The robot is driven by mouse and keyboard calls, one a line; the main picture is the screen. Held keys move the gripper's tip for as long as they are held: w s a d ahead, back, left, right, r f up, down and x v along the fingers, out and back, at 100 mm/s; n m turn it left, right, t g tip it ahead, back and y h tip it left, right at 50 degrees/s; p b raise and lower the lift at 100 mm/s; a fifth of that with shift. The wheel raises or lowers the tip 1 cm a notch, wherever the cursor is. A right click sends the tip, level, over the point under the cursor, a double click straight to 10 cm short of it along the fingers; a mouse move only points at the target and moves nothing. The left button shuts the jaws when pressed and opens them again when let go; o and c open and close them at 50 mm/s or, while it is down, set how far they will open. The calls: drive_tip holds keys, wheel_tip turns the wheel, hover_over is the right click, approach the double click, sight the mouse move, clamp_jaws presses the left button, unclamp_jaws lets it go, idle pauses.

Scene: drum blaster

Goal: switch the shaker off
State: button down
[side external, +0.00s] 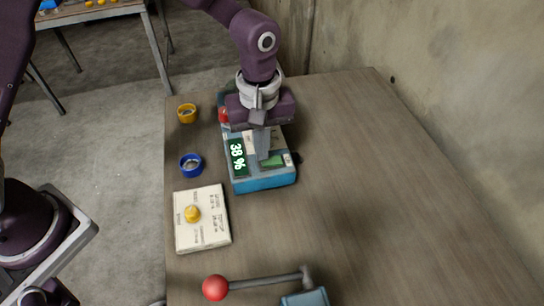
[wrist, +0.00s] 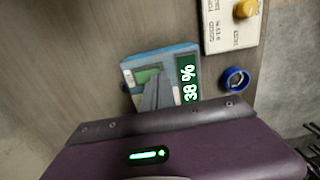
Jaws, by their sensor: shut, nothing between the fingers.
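A blue box (side external: 265,183), which appears to be the shaker, stands on the table; it also shows in the wrist view (wrist: 162,53). Its dark green display (side external: 237,158) reads 38 %. A green patch (side external: 273,161) lies on its top near the front right, also in the wrist view (wrist: 147,74). A red part (side external: 223,115) shows at its far left corner. My gripper (side external: 263,157) is shut and empty, pointing down over the box top beside the green patch. Whether the fingertips touch the box I cannot tell. My fingers hide part of the top.
A yellow ring (side external: 187,114) and a blue ring (side external: 191,164) lie left of the box. A white panel with a yellow knob (side external: 193,213) lies nearer. A red-balled lever (side external: 215,288) is at the front. The table's right side (side external: 390,200) is clear, with a wall beyond.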

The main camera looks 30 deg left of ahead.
drive_tip(key=shift+f, duration=0.8)
drive_tip(key=shift+r, duration=3.05)
drive_tip(key=shift+a+r, duration=0.1)
drive_tip(key=shift+r, duration=0.05)
drive_tip(key=s+a+r+m+t, duration=0.1)
drive_tip(key=s+a+r+m, duration=0.1)
drive_tip(key=s+a+r, duration=0.4)
drive_tip(key=s+a+r+m+t, duration=0.25)
drive_tip(key=a+r, duration=0.25)
drive_tip(key=r, duration=0.3)
drive_tip(key=s+a+m+t, duration=0.2)
drive_tip(key=s+a+m, duration=0.2)
drive_tip(key=s, duration=0.9)
drive_tip(key=shift+a+r, duration=0.45)
drive_tip(key=shift+a, duration=0.45)
drive_tip(key=shift+s+m, duration=0.1)
drive_tip(key=shift+m, duration=0.15)
